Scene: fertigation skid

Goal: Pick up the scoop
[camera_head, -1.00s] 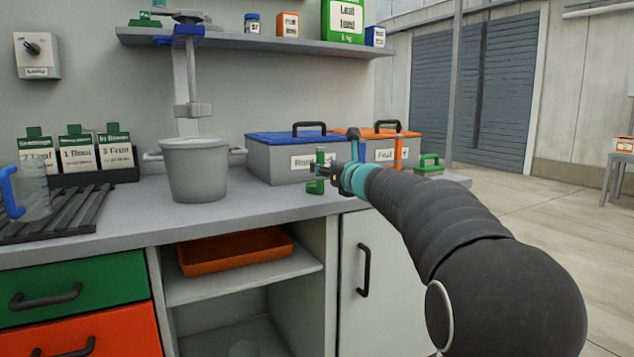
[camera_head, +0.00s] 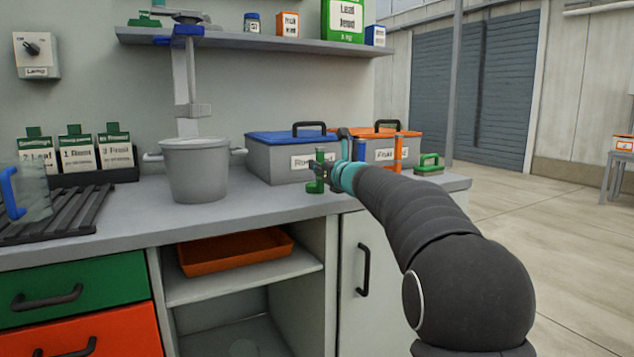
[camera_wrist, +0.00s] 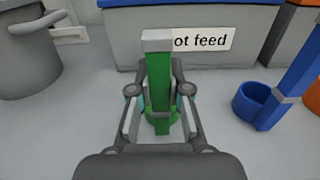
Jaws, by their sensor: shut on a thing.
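A green scoop (camera_head: 316,187) with an upright handle stands on the counter in front of the blue-lidded box. In the wrist view the scoop (camera_wrist: 158,85) shows a green handle with a grey top end, and its cup is low between the fingers. My gripper (camera_head: 326,172) reaches in from the right at the handle. In the wrist view my gripper (camera_wrist: 148,100) has a finger on each side of the handle and is shut on it. The cup's underside is hidden, so I cannot tell whether it touches the counter.
A blue scoop (camera_wrist: 254,104) stands close on the right. An orange scoop (camera_head: 398,153) is beyond it. The blue-lidded box (camera_head: 270,163) is just behind, with an orange-lidded box (camera_head: 410,148) beside it. A grey pot (camera_head: 193,172) stands left. A green-handled brush (camera_head: 429,165) lies right.

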